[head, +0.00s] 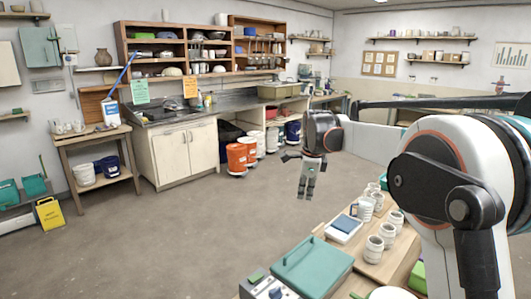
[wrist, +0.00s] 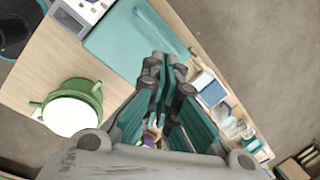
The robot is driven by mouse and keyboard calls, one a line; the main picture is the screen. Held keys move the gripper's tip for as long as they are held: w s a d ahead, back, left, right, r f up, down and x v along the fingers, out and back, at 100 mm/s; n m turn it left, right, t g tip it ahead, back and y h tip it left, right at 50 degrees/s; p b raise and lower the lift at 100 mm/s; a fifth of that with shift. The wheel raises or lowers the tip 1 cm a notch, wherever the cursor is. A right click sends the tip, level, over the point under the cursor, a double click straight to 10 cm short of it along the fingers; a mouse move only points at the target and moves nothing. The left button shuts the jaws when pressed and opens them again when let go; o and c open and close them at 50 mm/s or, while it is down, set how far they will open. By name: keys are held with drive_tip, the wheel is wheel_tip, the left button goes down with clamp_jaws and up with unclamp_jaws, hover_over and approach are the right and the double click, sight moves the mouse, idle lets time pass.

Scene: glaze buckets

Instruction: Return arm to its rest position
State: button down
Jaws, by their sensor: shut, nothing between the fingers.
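My gripper (head: 306,192) hangs from my arm, fingers pointing down, in the middle of the head view. It is shut and empty. In the wrist view the gripper (wrist: 168,62) shows its teal-padded fingers together at the tips. My arm reaches in from the right of the head view, with the gripper out past the far edge of the near wooden table (head: 390,266). Nothing touches the gripper in the head view.
The near table holds a teal case (head: 312,265), a scale (head: 344,228) and several white jars (head: 374,248). A green-handled pot (wrist: 75,107) shows in the wrist view. Orange buckets (head: 237,158) stand by the far counter. The middle floor is clear.

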drive_tip(key=s+d+r+n+t+b, duration=0.15)
drive_tip(key=s+n, duration=0.35)
drive_tip(key=s, duration=0.5)
drive_tip(key=s+d+r+n+t+b, duration=0.1)
drive_tip(key=s+d+r+n, duration=0.25)
drive_tip(key=s, duration=0.65)
drive_tip(key=s+d+f+n+t+b, duration=0.1)
drive_tip(key=s+f+n, duration=0.4)
drive_tip(key=s, duration=0.5)
drive_tip(key=s+d+f+n+t+b, duration=0.1)
drive_tip(key=s+f+n, duration=0.5)
drive_tip(key=s, duration=0.5)
drive_tip(key=shift+s+f+h, duration=0.2)
drive_tip(key=shift+f+h, duration=0.1)
drive_tip(key=shift+f, duration=0.6)
drive_tip(key=shift+n, duration=0.25)
